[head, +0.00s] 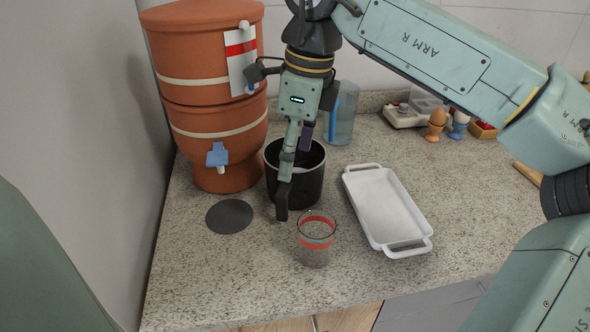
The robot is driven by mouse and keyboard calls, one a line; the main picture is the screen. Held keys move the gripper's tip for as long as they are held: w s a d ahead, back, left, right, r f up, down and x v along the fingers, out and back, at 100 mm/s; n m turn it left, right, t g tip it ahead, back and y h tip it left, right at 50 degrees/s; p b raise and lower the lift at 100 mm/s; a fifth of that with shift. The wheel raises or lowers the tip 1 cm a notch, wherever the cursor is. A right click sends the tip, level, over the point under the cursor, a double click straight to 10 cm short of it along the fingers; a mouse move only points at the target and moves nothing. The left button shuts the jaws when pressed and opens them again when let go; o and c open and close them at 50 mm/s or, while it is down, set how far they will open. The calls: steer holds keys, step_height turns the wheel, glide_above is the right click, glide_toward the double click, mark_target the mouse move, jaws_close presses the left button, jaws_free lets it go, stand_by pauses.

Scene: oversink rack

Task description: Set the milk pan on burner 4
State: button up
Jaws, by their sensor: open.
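One long finger reaches down in front of the pot wall. The other finger is nearer the pot's mouth, and I cannot tell whether it is inside the rim. The gripper hides part of the pot, and no handle can be made out. Burner 4 is not in view.
A glass with a red band (315,243) stands close in front of the pot. A white tray (432,238) lies to the right, a dark round mat (229,216) to the left. The clay filter (213,100) and a clear blue jug (344,112) stand behind. Front right counter is clear.

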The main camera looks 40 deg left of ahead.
mark_target(286, 187)
steer(key=f, duration=0.2)
steer(key=shift+s+a+f, duration=0.1)
steer(key=shift+s+f, duration=0.1)
steer(key=shift+f, duration=0.1)
steer(key=f, duration=0.2)
steer(key=f+p, duration=0.1)
steer(key=f, duration=0.1)
steer(key=a+f, duration=0.1)
steer(key=f, duration=0.1)
steer(key=shift+s+f, duration=0.2)
jaws_close()
stand_by(0.4)
